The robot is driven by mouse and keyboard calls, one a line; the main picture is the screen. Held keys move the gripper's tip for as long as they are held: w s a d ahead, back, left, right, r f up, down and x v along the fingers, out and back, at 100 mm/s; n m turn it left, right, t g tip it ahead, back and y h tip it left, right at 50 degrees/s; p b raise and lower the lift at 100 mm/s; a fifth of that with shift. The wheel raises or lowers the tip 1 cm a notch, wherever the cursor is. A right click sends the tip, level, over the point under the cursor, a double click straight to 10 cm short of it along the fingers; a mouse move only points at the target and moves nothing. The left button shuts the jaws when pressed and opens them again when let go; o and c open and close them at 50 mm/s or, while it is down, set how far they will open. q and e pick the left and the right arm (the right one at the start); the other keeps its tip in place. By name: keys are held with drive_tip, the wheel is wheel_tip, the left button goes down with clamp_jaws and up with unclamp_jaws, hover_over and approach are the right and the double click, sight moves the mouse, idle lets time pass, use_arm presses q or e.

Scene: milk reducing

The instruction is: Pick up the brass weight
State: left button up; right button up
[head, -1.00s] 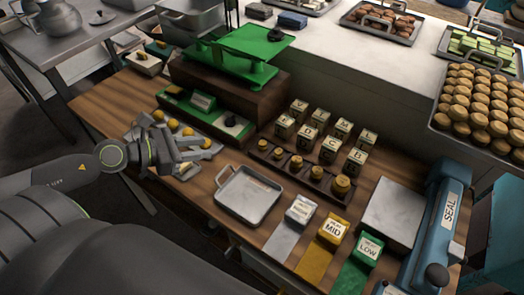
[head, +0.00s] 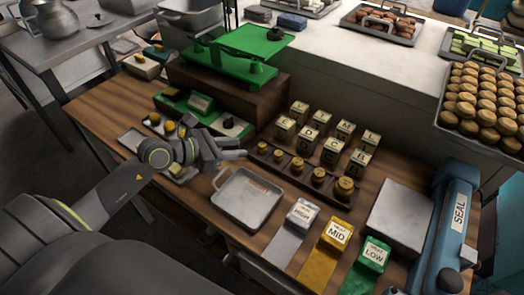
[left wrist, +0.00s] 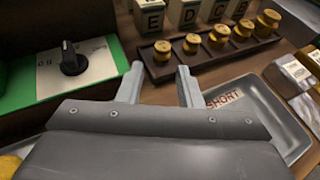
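Several brass weights of graded size stand in a dark wooden rack (head: 305,190), growing larger to the right. The smallest brass weight (head: 262,147) is at the left end, and the largest brass weight (head: 344,187) is at the right end. In the left wrist view, the smallest weight (left wrist: 162,49) stands just beyond the fingertips. My left gripper (head: 240,147) is open and empty, with its fingers pointing at the rack's left end. The fingers also show apart in the left wrist view (left wrist: 159,70). My right gripper is not in view.
Lettered blocks (head: 309,138) stand behind the rack. A metal tray (head: 248,219) marked SHORT lies in front of it. A green balance scale (head: 240,55) on a wooden box and a green panel with a black knob (head: 229,122) are behind my left gripper.

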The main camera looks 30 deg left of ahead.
sight(260, 145)
use_arm(q)
drive_tip(key=shift+r+b+x, duration=0.2)
drive_tip(key=shift+b+x, duration=0.8)
drive_tip(key=shift+x, duration=2.7)
drive_tip(key=shift+d, duration=0.2)
drive_tip(key=shift+s, duration=0.1)
clamp_jaws()
